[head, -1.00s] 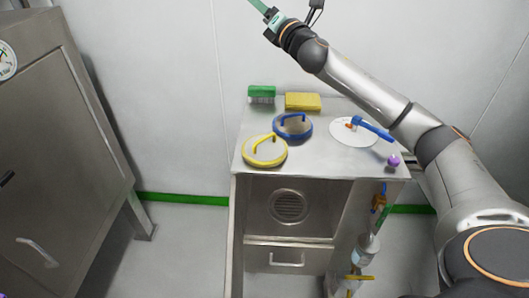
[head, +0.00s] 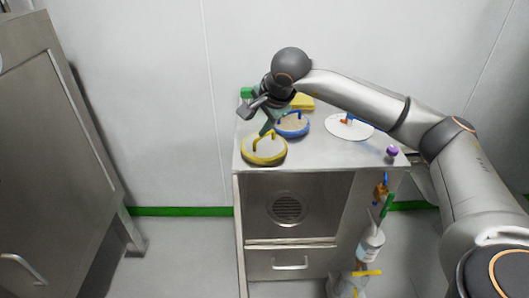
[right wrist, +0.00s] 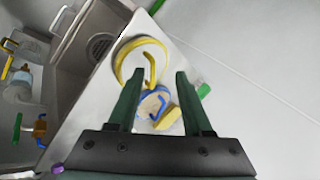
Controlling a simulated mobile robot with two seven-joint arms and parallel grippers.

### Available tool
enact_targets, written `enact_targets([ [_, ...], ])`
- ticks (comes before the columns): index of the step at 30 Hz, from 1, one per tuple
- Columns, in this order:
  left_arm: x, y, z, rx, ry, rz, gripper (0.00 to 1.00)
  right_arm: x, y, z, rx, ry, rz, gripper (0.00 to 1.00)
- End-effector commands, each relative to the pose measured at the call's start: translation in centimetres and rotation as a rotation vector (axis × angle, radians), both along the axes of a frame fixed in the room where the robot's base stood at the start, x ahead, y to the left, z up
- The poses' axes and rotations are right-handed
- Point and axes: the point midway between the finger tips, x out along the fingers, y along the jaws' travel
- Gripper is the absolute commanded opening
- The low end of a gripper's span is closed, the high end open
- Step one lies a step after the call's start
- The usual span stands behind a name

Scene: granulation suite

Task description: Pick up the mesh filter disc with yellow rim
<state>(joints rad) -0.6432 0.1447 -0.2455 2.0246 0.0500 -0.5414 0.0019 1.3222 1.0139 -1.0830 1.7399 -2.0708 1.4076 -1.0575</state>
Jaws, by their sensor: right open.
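The mesh filter disc with yellow rim (head: 264,150) lies flat on the steel cabinet top near its front left corner, with a yellow handle standing up. It also shows in the right wrist view (right wrist: 124,60), beyond my fingertips. My right gripper (head: 267,132) is open and empty, above the cabinet top just behind the yellow disc; in the right wrist view its two green fingers (right wrist: 159,75) are spread apart. A blue-rimmed disc (head: 293,126) lies right behind it, partly hidden by the gripper, and shows between the fingers (right wrist: 154,104). My left gripper is not in view.
A green brush (head: 246,92) and a yellow sponge (head: 303,102) are at the back of the cabinet top. A white disc (head: 350,127) and a purple ball (head: 392,151) are on its right. Bottles and tools hang on the cabinet's right side.

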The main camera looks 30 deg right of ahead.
Motion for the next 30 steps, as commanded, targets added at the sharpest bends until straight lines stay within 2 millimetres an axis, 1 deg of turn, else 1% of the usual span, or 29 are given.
enact_targets([
  [1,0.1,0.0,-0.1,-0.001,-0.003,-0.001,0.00,-0.2,-1.2,-0.1,-0.065,0.002,-0.026,0.50],
  [3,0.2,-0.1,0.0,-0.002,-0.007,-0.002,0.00,-0.5,-2.4,0.0,-0.126,0.007,-0.057,0.50],
  [6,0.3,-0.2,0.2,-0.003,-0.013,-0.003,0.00,-0.4,-3.3,-0.3,-0.165,0.011,-0.078,0.50],
  [8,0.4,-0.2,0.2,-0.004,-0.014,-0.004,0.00,0.0,-3.6,-0.9,-0.169,0.013,-0.081,0.50],
  [15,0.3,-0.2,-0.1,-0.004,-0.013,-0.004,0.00,2.4,-4.5,-4.4,-0.166,0.013,-0.080,0.50],
  [18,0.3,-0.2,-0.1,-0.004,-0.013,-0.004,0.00,3.1,-4.8,-5.2,-0.166,0.012,-0.079,0.50],
  [23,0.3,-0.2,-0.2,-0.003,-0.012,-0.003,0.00,3.7,-5.0,-6.0,-0.165,0.011,-0.078,0.50],
  [30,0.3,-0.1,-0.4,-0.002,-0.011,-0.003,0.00,5.7,-5.6,-8.5,-0.164,0.013,-0.078,0.50],
])
